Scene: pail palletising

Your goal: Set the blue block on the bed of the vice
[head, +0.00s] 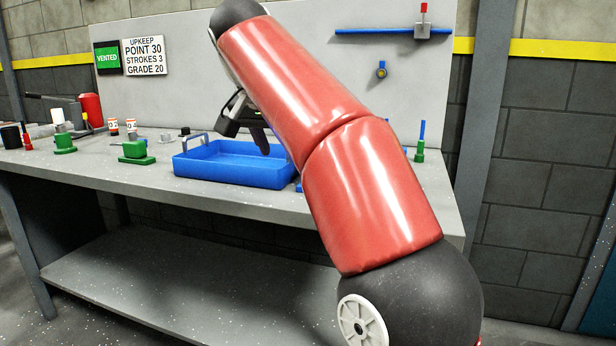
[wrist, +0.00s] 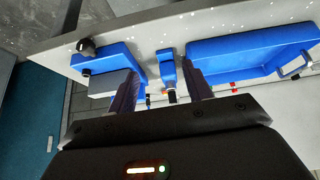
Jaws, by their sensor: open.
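My gripper (head: 247,133) is partly hidden behind my red arm in the head view, above the right part of the blue tray. In the wrist view my gripper (wrist: 159,70) is open, its two dark fingers apart. A small blue piece (wrist: 167,68) with a dark end shows in the gap between the fingers; it looks like the blue block, but I cannot tell for sure. Left of it is a larger blue body (wrist: 117,53) with a grey block and a black knob, perhaps the vice, partly behind the left finger. No contact with either is clear. My arm hides that bench area in the head view.
The blue tray (head: 232,180) stands on the grey bench (head: 120,172), and also shows in the wrist view (wrist: 262,45). Green-based items (head: 134,152) and small bottles stand to its left. A green and blue item (head: 420,150) stands at the right end. A panel rises behind.

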